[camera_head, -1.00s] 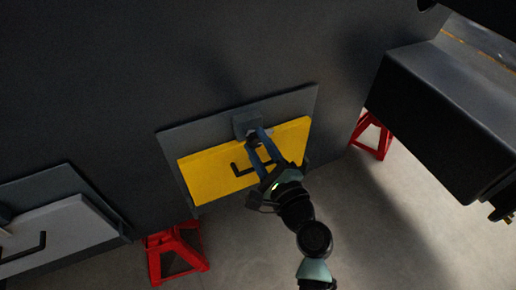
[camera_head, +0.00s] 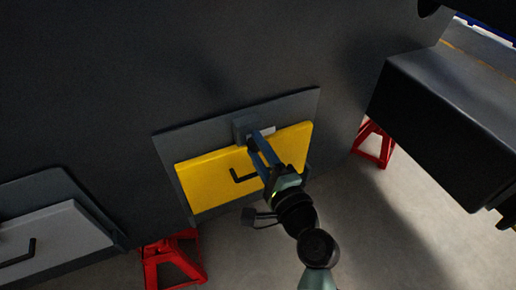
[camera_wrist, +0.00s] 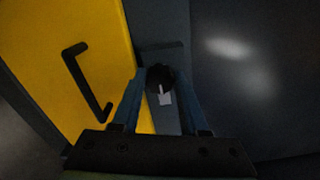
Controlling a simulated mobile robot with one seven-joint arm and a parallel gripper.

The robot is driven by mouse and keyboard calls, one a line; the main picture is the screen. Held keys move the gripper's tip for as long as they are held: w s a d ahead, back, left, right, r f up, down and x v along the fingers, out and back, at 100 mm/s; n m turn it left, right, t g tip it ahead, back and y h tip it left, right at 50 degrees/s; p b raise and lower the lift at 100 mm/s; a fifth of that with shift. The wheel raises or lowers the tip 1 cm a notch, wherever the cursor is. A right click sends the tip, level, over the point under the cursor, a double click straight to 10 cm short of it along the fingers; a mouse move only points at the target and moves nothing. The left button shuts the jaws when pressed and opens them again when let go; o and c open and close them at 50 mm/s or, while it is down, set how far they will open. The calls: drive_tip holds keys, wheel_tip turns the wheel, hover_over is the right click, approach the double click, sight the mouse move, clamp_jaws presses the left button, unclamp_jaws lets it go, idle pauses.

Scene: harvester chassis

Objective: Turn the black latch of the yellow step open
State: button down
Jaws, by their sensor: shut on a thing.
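The yellow step (camera_head: 213,180) is a flat panel on the dark chassis, with a black bar handle (camera_head: 240,177). It also fills the left of the wrist view (camera_wrist: 70,95), with the handle (camera_wrist: 88,85). The black latch (camera_wrist: 160,76) is a round knob beside the step's edge, with a small pale piece below it. My gripper (camera_head: 252,138) reaches the step's upper edge, by a grey block. In the wrist view its blue fingers (camera_wrist: 158,84) are shut on the latch, one on each side. In the head view the fingers hide the latch.
Red jack stands (camera_head: 172,262) are below left and at the right (camera_head: 373,143). A grey step (camera_head: 55,240) with its own handle is at the lower left. A large dark box (camera_head: 455,125) juts out at the right.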

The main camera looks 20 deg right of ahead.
drive_tip(key=shift+c, duration=2.2)
unclamp_jaws()
drive_tip(key=s, duration=1.3)
drive_tip(key=shift+d, duration=0.2)
